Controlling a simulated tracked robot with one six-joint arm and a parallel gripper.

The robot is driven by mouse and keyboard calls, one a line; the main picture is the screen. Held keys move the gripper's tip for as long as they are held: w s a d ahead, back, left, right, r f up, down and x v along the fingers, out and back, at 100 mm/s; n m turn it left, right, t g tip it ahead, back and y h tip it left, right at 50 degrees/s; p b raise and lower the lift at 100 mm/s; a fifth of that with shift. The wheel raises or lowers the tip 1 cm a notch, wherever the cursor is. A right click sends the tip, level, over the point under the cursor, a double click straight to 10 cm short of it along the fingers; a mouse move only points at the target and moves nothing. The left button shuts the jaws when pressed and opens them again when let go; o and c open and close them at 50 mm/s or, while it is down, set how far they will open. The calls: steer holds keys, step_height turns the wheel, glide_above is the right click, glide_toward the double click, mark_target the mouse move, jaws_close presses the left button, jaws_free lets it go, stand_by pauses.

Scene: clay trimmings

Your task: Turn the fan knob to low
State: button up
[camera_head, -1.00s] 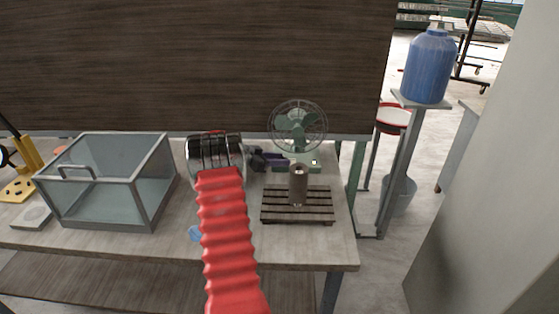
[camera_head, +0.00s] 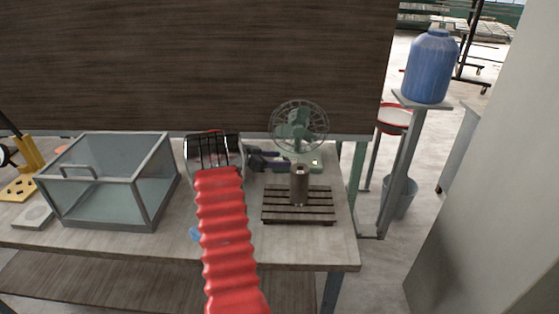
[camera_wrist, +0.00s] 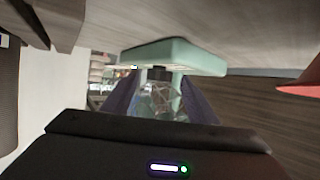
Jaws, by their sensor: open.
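The green fan (camera_head: 298,130) stands at the back right of the bench, with a wire cage and a pale green base (camera_head: 314,163). In the wrist view the picture is upside down: the fan base (camera_wrist: 185,52) is at the top and the cage (camera_wrist: 160,103) below it. My gripper (camera_head: 284,161) is beside the left side of the base, with purple fingers spread and nothing held. In the wrist view my gripper (camera_wrist: 158,90) has a finger on each side of a small dark block (camera_wrist: 160,74) at the base. I cannot tell whether this block is the knob, or its setting.
A brown cylinder (camera_head: 299,186) stands on a dark slatted board (camera_head: 283,217) in front of the fan. A glass-sided box (camera_head: 98,200) is at the left. A blue thing (camera_head: 195,234) lies partly behind my arm. Bare bench lies left of the board.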

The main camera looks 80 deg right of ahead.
steer(key=v, duration=1.3)
steer(key=shift+w+d+r, duration=0.1)
